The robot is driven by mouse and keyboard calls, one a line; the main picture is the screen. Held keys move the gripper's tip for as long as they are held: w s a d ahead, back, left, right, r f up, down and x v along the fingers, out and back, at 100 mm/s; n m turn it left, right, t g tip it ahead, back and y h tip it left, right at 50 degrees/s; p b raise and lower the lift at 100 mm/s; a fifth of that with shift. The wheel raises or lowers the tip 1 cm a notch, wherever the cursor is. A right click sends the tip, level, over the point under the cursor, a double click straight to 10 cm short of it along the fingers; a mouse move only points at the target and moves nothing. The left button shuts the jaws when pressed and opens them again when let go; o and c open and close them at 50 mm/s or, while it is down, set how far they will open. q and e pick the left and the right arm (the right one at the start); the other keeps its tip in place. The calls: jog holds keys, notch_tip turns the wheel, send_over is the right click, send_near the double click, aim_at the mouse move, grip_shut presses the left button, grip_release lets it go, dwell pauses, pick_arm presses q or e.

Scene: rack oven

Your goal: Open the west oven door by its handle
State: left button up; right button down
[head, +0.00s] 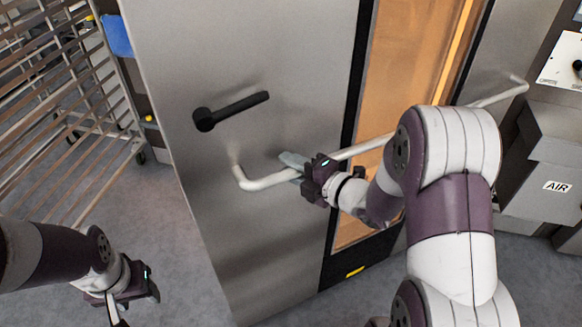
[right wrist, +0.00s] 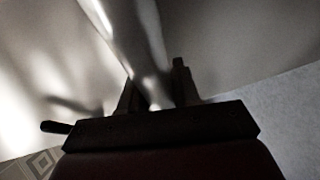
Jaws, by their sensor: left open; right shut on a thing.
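The steel oven door (head: 285,45) fills the middle of the head view, with a tall window (head: 400,60) in a black frame. A long pale bar handle (head: 263,183) runs across it. A black lever (head: 233,109) sits above the bar's left end. My right gripper (head: 292,164) is shut on the bar handle near its left end. In the right wrist view the bar (right wrist: 138,40) passes between the fingers (right wrist: 155,90). My left gripper (head: 118,312) is open and empty at the lower left, away from the door. I cannot tell whether the door is ajar.
A wire rack trolley (head: 65,130) stands at the left, with a blue item (head: 116,35) beside it. Grey floor (head: 150,225) is clear between the trolley and door. A control panel (head: 560,70) and a box labelled AIR (head: 557,186) are at the right.

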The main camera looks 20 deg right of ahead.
jog(key=shift+w, duration=0.1)
jog(key=c, duration=0.9)
grip_release()
jog(key=v, duration=1.2)
jog(key=shift+s+d+b, duration=0.25)
jog(key=shift+d+b, duration=0.05)
